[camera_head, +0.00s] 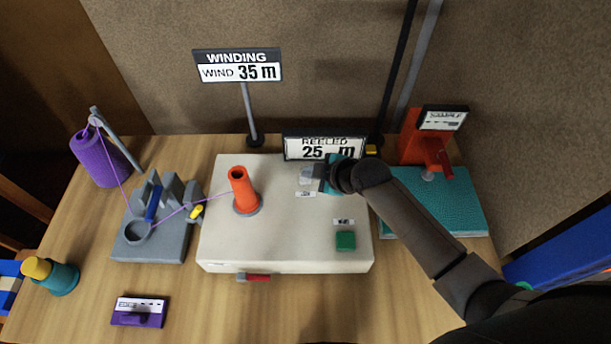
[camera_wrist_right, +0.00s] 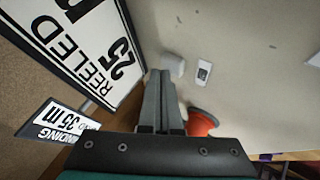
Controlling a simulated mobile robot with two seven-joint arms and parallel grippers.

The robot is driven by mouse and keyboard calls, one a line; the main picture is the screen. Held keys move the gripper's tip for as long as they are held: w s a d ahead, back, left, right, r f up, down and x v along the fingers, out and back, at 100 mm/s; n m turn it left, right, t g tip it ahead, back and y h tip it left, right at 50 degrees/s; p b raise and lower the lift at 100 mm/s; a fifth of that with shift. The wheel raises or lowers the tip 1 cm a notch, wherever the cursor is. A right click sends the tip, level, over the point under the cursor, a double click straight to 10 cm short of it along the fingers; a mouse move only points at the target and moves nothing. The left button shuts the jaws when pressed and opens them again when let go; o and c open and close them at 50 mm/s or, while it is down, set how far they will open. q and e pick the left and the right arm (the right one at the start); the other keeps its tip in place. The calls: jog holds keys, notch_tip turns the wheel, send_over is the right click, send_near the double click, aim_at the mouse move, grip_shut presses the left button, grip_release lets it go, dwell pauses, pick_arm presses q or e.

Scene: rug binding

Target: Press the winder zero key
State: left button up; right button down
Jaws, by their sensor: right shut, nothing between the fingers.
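The winder is a cream box (camera_head: 275,240) with an orange cone (camera_head: 239,190) on top. A pale key (camera_head: 306,175) with a small label (camera_head: 305,194) sits near its back edge. A green key (camera_head: 345,241) with its own label is nearer the front right. My right gripper (camera_head: 319,172) is shut and empty, its tips right beside the pale key. In the right wrist view the shut fingers (camera_wrist_right: 160,76) point at the pale key (camera_wrist_right: 173,65); I cannot tell whether they touch it. The key labels are too small to read. My left gripper is not in view.
The display (camera_head: 325,147) behind the winder reads REELED 25 m. A sign (camera_head: 238,66) reads WIND 35 m. Purple yarn runs from a spool (camera_head: 100,158) through a grey guide (camera_head: 155,240) to the cone. A teal mat (camera_head: 460,208) lies right.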

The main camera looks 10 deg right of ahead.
aim_at(310, 180)
jog(key=shift+f, duration=0.35)
dwell(0.5)
jog(key=shift+r+p, duration=0.75)
jog(key=shift+r, duration=0.1)
notch_tip(310, 180, up, 5)
jog(key=p, duration=0.5)
jog(key=shift+r, duration=0.1)
dwell(0.5)
